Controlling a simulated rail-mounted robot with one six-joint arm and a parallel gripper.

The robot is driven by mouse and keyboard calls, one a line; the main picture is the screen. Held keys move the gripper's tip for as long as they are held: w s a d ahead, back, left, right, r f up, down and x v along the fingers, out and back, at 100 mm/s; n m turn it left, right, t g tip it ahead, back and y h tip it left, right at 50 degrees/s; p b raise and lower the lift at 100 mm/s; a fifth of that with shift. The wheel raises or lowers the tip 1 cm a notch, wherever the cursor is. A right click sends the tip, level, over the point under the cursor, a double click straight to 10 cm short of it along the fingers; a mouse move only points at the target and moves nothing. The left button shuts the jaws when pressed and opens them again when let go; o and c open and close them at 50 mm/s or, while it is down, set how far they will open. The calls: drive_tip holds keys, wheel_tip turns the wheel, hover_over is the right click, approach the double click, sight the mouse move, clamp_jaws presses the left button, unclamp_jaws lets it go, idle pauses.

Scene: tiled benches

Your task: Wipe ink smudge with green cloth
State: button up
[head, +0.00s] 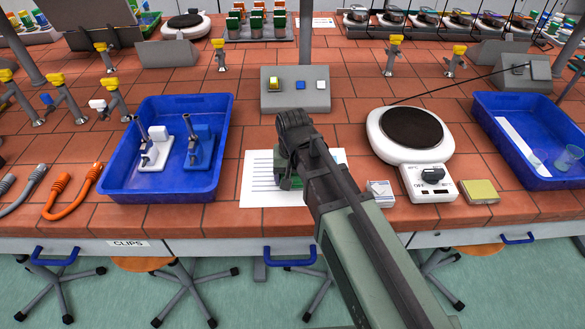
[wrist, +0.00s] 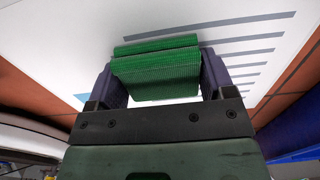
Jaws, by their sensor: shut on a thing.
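The green cloth (wrist: 155,66) is a ribbed, folded pad between the two dark fingers of my gripper (wrist: 160,80) in the wrist view. My gripper is shut on it, low over a white sheet (wrist: 50,35) with grey-blue printed lines. I cannot tell whether the cloth touches the sheet. In the head view the sheet (head: 257,187) lies at the bench's front middle, and my arm hides much of it and most of the cloth. No ink smudge shows clearly; a small pale blue patch by the left finger could be a mark or print.
A blue tray (head: 112,187) with two stands is left of the sheet. A white hotplate (head: 425,160), a small white box (head: 381,190) and a yellow-topped block (head: 480,191) are to the right, then another blue tray (head: 558,180). A grey button box (head: 296,100) stands behind.

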drive_tip(key=shift+s, duration=0.1)
wheel_tip(320, 180, up, 6)
drive_tip(key=p, duration=0.6)
wheel_tip(320, 180, up, 3)
drive_tip(key=p, duration=0.3)
drive_tip(key=shift+r, duration=0.15)
drive_tip(key=shift+f, duration=0.2)
drive_tip(key=shift+r, duration=0.15)
